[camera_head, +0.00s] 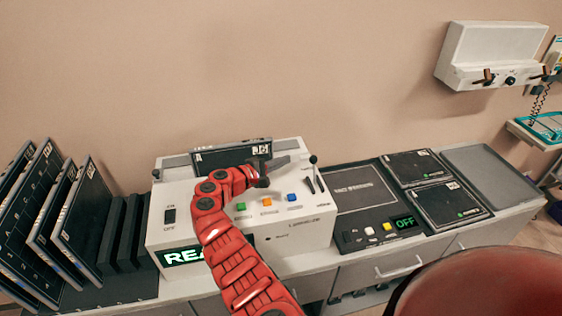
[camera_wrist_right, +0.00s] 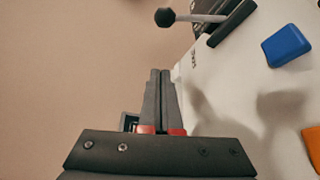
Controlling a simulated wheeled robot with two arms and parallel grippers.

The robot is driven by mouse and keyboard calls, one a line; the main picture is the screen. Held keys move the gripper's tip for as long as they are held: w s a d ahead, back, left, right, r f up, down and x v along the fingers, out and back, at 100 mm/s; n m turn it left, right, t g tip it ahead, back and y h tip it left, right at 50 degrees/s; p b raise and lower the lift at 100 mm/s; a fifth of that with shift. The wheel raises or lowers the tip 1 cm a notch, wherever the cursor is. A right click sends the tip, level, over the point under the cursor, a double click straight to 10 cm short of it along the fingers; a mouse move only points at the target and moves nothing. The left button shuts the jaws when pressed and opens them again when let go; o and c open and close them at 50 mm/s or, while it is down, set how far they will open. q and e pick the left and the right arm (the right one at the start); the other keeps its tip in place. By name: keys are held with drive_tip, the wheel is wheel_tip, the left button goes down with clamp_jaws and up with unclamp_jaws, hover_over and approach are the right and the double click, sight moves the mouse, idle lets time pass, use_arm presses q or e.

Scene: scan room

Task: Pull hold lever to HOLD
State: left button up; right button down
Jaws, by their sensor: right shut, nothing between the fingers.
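The hold lever (camera_head: 313,160) has a black ball knob on a thin pale rod and rises from a dark slot at the right end of the white reader machine (camera_head: 311,228). In the right wrist view the lever (camera_wrist_right: 166,17) shows at the top, with its rod running right to the slot. My right gripper (camera_head: 263,172) is over the machine's top, left of the lever and apart from it. In the wrist view its fingers (camera_wrist_right: 160,72) are together with nothing between them. No HOLD label can be read. My left gripper is not in view.
A dark cassette (camera_head: 232,155) stands at the machine's back. Green, orange and blue buttons (camera_head: 291,197) lie close below my right gripper. My red arm covers part of the lit display (camera_head: 182,257).

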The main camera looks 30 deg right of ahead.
sight(314, 171)
drive_tip(key=x, duration=0.6)
drive_tip(key=shift+f, duration=0.1)
drive_tip(key=shift+d+r+p, duration=0.15)
drive_tip(key=shift+r+p, duration=0.05)
drive_tip(key=shift+p, duration=0.15)
drive_tip(key=shift+s+r+p, duration=0.35)
drive_tip(key=shift+s+p, duration=0.3)
drive_tip(key=shift+p, duration=0.45)
drive_tip(key=shift+s+r+p, duration=0.2)
drive_tip(key=shift+s+p, duration=0.5)
drive_tip(key=shift+p, duration=0.05)
drive_tip(key=shift+s+p, duration=0.45)
drive_tip(key=shift+f, duration=0.1)
